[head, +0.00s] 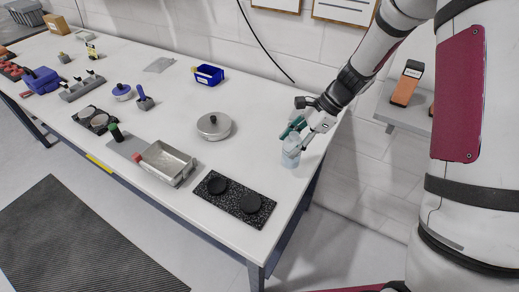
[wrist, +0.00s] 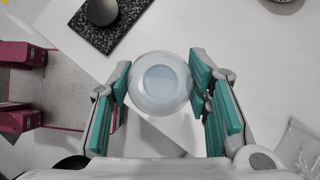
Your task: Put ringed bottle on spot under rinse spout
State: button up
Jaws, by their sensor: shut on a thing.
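A pale, translucent blue-white bottle (head: 290,158) is at the right end of the white table, below my gripper (head: 296,136). In the wrist view the bottle (wrist: 160,83) is seen from above as a round shape between the teal finger pads. My gripper (wrist: 160,88) is shut on it. The bottle looks upright; I cannot tell whether its base touches the table. No ring on it is clear. I cannot make out a rinse spout or the spot under it.
A black speckled plate (head: 235,199) with two black discs lies left and nearer on the table (head: 270,95). The table's right edge is close to the bottle.

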aim_at(289, 163)
jog(key=s+m+t, duration=0.1)
jog(key=s+d+m+t, duration=0.1)
jog(key=m, duration=0.1)
jog(key=s+d+m, duration=0.1)
jog(key=m, duration=0.1)
jog(key=shift+s+f+t, duration=0.35)
jog(key=shift+s+t, duration=0.05)
jog(key=shift+h, duration=0.3)
jog(key=shift+w+a+f+p, duration=0.3)
jog(key=shift+w+a+f, duration=0.8)
jog(key=shift+w, duration=1.15)
jog(key=shift+w+a+f+p, duration=0.25)
jog(key=shift+w+a+f, duration=0.3)
jog(key=shift+w+a, duration=1.35)
jog(key=shift+w+a+f+p, duration=0.3)
jog(key=shift+w+a+f, duration=0.6)
jog(key=shift+w, duration=1.75)
jog(key=o, duration=1.2)
jog(key=shift+f, duration=0.1)
